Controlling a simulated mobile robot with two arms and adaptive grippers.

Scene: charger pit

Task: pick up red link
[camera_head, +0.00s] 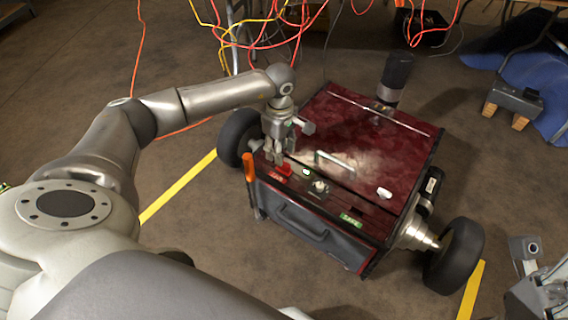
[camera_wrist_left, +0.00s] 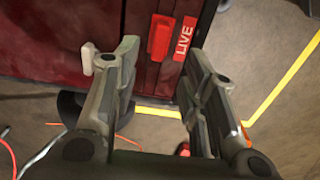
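The red link (camera_head: 285,169) is a small bright red block on the front panel of the dark red wheeled cart (camera_head: 385,140). In the left wrist view the red link (camera_wrist_left: 159,38) lies beside a red "LIVE" label (camera_wrist_left: 184,38). My left gripper (camera_head: 273,158) points down over the panel, close to the link. In the wrist view my left gripper (camera_wrist_left: 162,62) has its fingers spread, with nothing between them; the link shows beyond the tips. My right gripper (camera_head: 545,288) is only partly in view at the lower right, away from the cart.
An orange-handled tool (camera_head: 249,170) stands at the cart's front left corner. A metal handle (camera_head: 334,163), a knob (camera_head: 319,187) and a green label (camera_head: 351,219) are on the cart. Cables (camera_head: 290,22) hang above its back edge. Yellow lines mark the floor.

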